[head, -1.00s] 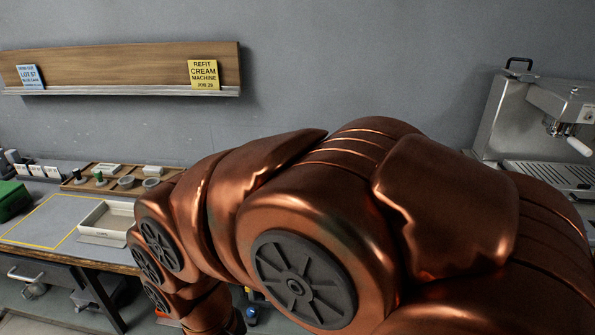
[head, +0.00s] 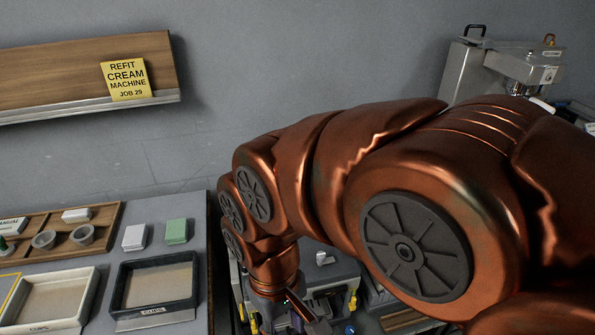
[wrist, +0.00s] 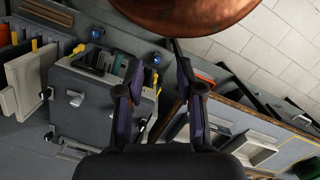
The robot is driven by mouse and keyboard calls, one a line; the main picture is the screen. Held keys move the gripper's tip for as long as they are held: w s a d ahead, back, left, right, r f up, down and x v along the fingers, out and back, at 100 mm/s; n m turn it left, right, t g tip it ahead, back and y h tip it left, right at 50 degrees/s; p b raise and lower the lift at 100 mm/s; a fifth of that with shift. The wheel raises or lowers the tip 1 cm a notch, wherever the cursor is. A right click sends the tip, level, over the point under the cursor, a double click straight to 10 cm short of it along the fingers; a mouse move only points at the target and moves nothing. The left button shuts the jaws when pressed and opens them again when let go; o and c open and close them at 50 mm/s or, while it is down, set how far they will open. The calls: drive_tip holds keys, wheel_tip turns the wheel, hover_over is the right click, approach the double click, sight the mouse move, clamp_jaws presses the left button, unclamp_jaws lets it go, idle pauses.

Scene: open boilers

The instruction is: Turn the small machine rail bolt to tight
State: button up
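A steel coffee machine (head: 500,72) stands at the back right in the head view, partly behind my arm. I cannot tell whether it is the small machine, and I cannot make out a rail bolt in either view. My gripper (wrist: 156,55) has its two dark fingers apart with nothing held between them in the wrist view. In the head view my gripper (head: 303,308) is low in the middle and mostly hidden.
A workbench at left holds a white tray (head: 48,300), a black cups tray (head: 155,289), and a wooden organiser (head: 110,222). A yellow "Refit cream machine" note (head: 125,78) is on the wall shelf (head: 65,73). Blue knobs (wrist: 97,32) show beyond the cabinet.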

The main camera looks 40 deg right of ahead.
drive_tip(key=w+d+r+b, duration=0.1)
drive_tip(key=w+d, duration=0.4)
drive_tip(key=w, duration=0.4)
drive_tip(key=w+d+r, duration=0.2)
drive_tip(key=w+d, duration=0.2)
drive_tip(key=w, duration=0.5)
drive_tip(key=w+d+r+b, duration=0.1)
drive_tip(key=w+d, duration=0.4)
drive_tip(key=w, duration=0.5)
drive_tip(key=w+d+f+n, duration=0.1)
drive_tip(key=w+d+f, duration=0.2)
drive_tip(key=w+d, duration=0.2)
drive_tip(key=w+d+f+n+t, duration=0.1)
drive_tip(key=w+d+f, duration=0.3)
drive_tip(key=w+d, duration=0.2)
drive_tip(key=w+d+f+n+b, duration=0.1)
drive_tip(key=w+d+f, duration=0.2)
drive_tip(key=w+d, duration=0.3)
drive_tip(key=shift+d+f+n+t, duration=0.15)
drive_tip(key=shift+d+n+t, duration=0.2)
drive_tip(key=shift+d, duration=0.2)
drive_tip(key=shift+w+d+f, duration=0.2)
drive_tip(key=shift+d+f, duration=0.05)
drive_tip(key=shift+f, duration=0.1)
drive_tip(key=shift+f+p, duration=0.9)
drive_tip(key=shift+f, duration=2.8)
clamp_jaws()
